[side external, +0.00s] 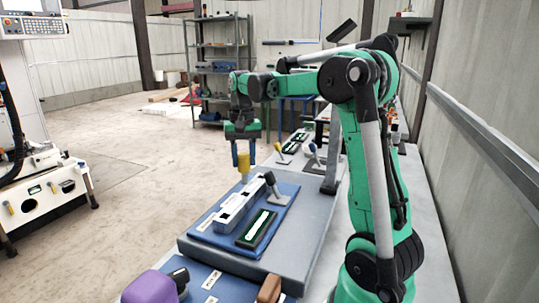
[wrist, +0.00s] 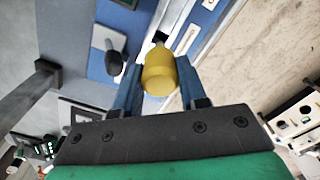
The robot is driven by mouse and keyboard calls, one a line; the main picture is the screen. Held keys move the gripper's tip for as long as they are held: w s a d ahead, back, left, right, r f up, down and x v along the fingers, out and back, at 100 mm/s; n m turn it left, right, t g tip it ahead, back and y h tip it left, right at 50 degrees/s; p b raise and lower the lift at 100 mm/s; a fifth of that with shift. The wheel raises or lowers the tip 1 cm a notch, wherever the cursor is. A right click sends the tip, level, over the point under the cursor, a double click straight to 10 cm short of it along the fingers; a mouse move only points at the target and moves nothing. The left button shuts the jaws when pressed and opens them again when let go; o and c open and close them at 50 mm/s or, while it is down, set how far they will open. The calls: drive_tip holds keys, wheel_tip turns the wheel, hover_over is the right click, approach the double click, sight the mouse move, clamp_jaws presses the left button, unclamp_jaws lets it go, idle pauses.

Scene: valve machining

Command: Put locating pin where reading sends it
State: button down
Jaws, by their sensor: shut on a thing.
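My gripper (side external: 243,143) is shut on a yellow cylinder, which I take as the locating pin (side external: 243,163). It holds the pin upright over the far left edge of the raised work plate. A long pale block (side external: 237,207) lies on a blue mat (side external: 282,210) below. A dark green-framed gauge with a white display (side external: 257,229) lies in front of it; its reading is too small to tell.
A grey and black handled tool (side external: 276,193) stands on the mat behind the gauge. A purple piece (side external: 150,287) and a brown piece (side external: 269,289) are at the front. A grey post (side external: 332,152) rises at the plate's back right. Several small tools lie farther back.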

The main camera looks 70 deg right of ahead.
sight(245, 184)
drive_tip(key=shift+f, duration=0.7)
drive_tip(key=shift+f, duration=2)
idle(0.5)
drive_tip(key=shift+c, duration=2)
unclamp_jaws()
drive_tip(key=shift+r, duration=2.8)
